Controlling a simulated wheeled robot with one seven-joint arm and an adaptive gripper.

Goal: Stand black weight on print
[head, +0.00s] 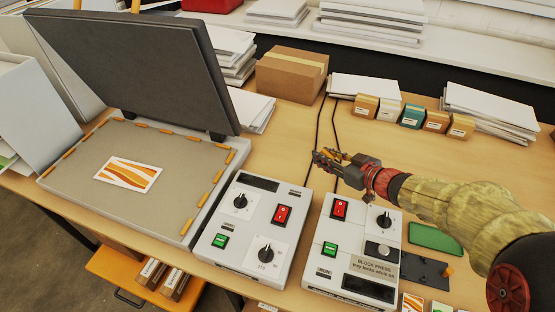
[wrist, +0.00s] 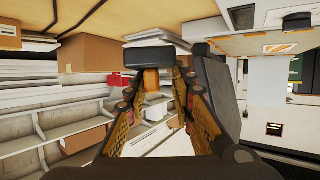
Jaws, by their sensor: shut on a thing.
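The print (head: 128,174), a white card with orange stripes, lies flat on the grey bed (head: 80,185) of the open press at the left. My gripper (head: 326,158) is well to its right, raised over the table behind the control boxes. In the wrist view my gripper (wrist: 152,95) is shut on the orange knob (wrist: 151,80) of a black weight (wrist: 149,57), whose dark block shows past the fingertips. In the head view the weight is small and hard to make out among the fingers.
The press's dark lid (head: 135,60) stands open behind the bed. Two control boxes (head: 255,231) (head: 352,248) stand between bed and arm. A cardboard box (head: 291,75), paper stacks (head: 490,110) and small blocks (head: 411,115) line the back. A black plate (head: 424,270) lies at the right.

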